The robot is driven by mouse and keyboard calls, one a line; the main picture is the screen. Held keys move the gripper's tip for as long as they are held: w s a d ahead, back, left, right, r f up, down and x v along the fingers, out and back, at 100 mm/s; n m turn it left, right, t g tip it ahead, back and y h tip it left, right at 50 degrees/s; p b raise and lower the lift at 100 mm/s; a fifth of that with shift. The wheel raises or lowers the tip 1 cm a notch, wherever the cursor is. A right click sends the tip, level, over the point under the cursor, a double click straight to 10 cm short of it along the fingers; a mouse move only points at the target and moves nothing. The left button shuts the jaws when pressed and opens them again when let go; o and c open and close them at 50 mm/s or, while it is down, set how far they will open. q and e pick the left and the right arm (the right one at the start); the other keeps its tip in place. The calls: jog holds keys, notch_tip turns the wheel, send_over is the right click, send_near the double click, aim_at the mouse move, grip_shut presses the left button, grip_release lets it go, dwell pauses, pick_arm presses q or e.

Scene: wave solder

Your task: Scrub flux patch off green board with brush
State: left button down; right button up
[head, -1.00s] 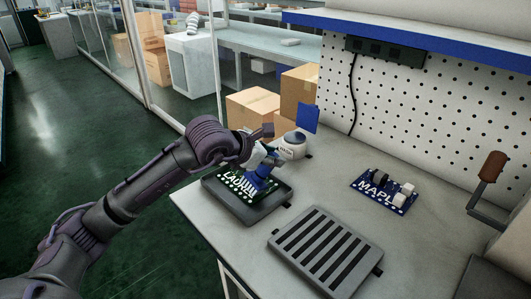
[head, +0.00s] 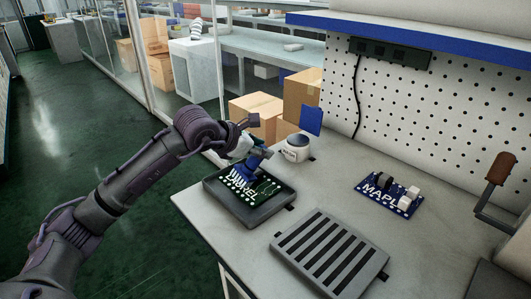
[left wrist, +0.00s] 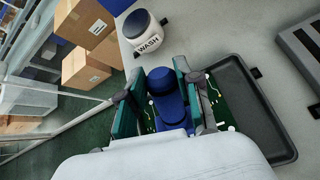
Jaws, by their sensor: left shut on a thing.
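The green board (head: 266,188) marked LAUREL lies in a dark grey tray (head: 250,217) at the table's left edge. My left gripper (head: 253,155) is shut on the blue brush (head: 241,170), held over the far left part of the board. In the left wrist view the brush (left wrist: 166,98) is between the two teal finger pads (left wrist: 158,85), with parts of the green board (left wrist: 218,107) to its right. The bristle tips are hidden in the wrist view, and contact with the board is hard to tell. I cannot make out the flux patch. My right gripper is out of view.
A white WASH jar (head: 296,148) with a dark lid stands just behind the tray. A slotted grey tray (head: 277,240) lies in front right. A blue MAPLE board (head: 374,194) and a brown-handled tool (head: 500,168) are to the right. The table between them is clear.

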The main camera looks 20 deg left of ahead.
pick_arm(q)
jog(key=shift+w+a, duration=0.25)
jog(key=shift+a, duration=0.5)
jog(key=shift+w+a+r, duration=0.1)
jog(key=shift+w+a, duration=0.15)
jog(key=shift+a, duration=0.3)
jog(key=shift+w+a, duration=0.25)
jog(key=shift+a, duration=0.25)
jog(key=shift+w+a, duration=0.2)
jog(key=shift+a, duration=0.3)
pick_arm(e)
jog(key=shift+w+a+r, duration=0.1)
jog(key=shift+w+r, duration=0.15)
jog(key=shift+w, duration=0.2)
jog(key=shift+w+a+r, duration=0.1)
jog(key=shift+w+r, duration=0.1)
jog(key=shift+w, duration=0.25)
pick_arm(q)
jog(key=shift+r, duration=0.15)
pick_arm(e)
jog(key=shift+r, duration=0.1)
pick_arm(q)
jog(key=shift+r+p, duration=1.85)
jog(key=shift+r, duration=1.05)
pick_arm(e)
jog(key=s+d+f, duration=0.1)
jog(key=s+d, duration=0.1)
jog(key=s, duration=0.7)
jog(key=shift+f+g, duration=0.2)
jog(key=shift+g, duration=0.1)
